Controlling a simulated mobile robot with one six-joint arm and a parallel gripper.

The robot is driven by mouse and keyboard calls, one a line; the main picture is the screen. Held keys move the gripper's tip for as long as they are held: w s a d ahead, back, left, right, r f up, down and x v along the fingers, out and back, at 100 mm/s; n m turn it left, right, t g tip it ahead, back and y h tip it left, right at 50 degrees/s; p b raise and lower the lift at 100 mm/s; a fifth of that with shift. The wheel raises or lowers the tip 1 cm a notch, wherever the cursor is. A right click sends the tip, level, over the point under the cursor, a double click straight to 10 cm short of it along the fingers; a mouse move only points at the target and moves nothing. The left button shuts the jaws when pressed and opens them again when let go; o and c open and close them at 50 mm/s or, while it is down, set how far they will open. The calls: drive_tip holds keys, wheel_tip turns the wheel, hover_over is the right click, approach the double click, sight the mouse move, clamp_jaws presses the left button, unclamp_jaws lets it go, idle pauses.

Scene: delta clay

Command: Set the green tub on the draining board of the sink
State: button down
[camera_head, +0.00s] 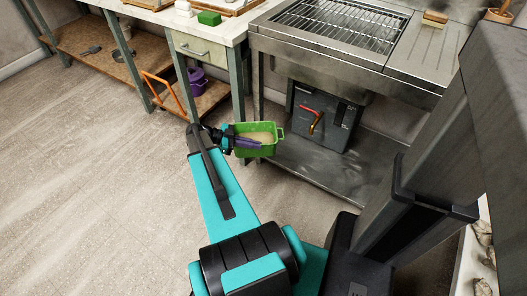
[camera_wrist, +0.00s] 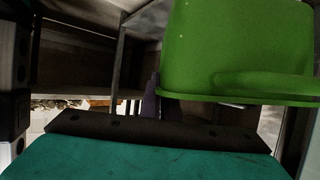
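The green tub (camera_head: 268,151) has small side handles and a pale beige inside or filling. It is held off the floor in front of the sink unit, below counter height, and looks roughly upright. My gripper (camera_head: 244,142) is at its left side and appears shut on that side; the exact contact is hidden. In the wrist view the tub (camera_wrist: 235,45) fills the upper right, with a purple fingertip partly behind its rim. The draining board (camera_head: 432,52) is the ribbed steel surface at the sink unit's right, above and right of the tub.
A wire rack (camera_head: 345,22) covers the basin left of the draining board. A small wooden-topped item (camera_head: 435,19) stands at the board's back, and a pot (camera_head: 500,14) further right. A dark box (camera_head: 325,115) sits under the sink. Most of the draining board is clear.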

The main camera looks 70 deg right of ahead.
drive_tip(key=w+a+r+n+t+h+p, duration=0.3)
drive_tip(key=w+a+r+p, duration=0.35)
drive_tip(key=w+r, duration=0.6)
drive_tip(key=w+a+r+n+t+h+p, duration=0.3)
drive_tip(key=w+a+r+p, duration=0.35)
drive_tip(key=w+r, duration=0.55)
drive_tip(key=w+a+r+n+t+h+p, duration=0.3)
drive_tip(key=w+a+r+p, duration=0.4)
drive_tip(key=w+r, duration=0.55)
drive_tip(key=w+a+r+n+t+y+p, duration=0.4)
drive_tip(key=a+r+n, duration=0.3)
drive_tip(key=a+r, duration=0.4)
drive_tip(key=w+a+r+n+t+y+p, duration=0.5)
drive_tip(key=a+r, duration=0.6)
drive_tip(key=r, duration=0.4)
drive_tip(key=w+a+r+n+t+y+p, duration=0.4)
drive_tip(key=w+a+r+n+t, duration=0.3)
drive_tip(key=a+r, duration=0.5)
drive_tip(key=shift+r+n+t+y+p, duration=0.3)
drive_tip(key=shift+r+n+y, duration=0.45)
drive_tip(key=shift+n, duration=0.65)
drive_tip(key=shift+f, duration=0.15)
